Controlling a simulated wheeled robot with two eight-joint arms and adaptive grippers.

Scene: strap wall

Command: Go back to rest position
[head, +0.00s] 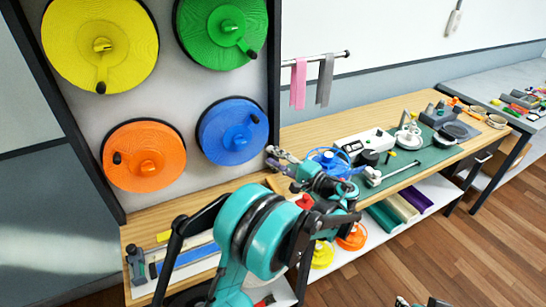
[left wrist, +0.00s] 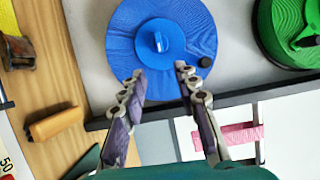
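My left gripper (head: 275,158) is in front of the bench, just right of the strap wall's lower right edge. In the left wrist view its two fingers (left wrist: 160,72) are spread apart with nothing between them. The blue strap reel (head: 233,132) hangs on the wall. It also shows beyond my fingertips in the left wrist view (left wrist: 190,35), and I cannot tell any contact. Yellow (head: 128,45), green (head: 245,40) and orange (head: 135,178) reels also hang there. Small dark tips at the head view's bottom edge may be my right gripper (head: 425,302); its state is unclear.
A wooden bench (head: 310,135) runs right from the wall, with a green mat (head: 432,155) and several tools. Pink (head: 298,85) and grey (head: 325,80) straps hang from a rod. A lower shelf holds coloured rolls (head: 400,207). The wood floor (head: 460,255) at right is clear.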

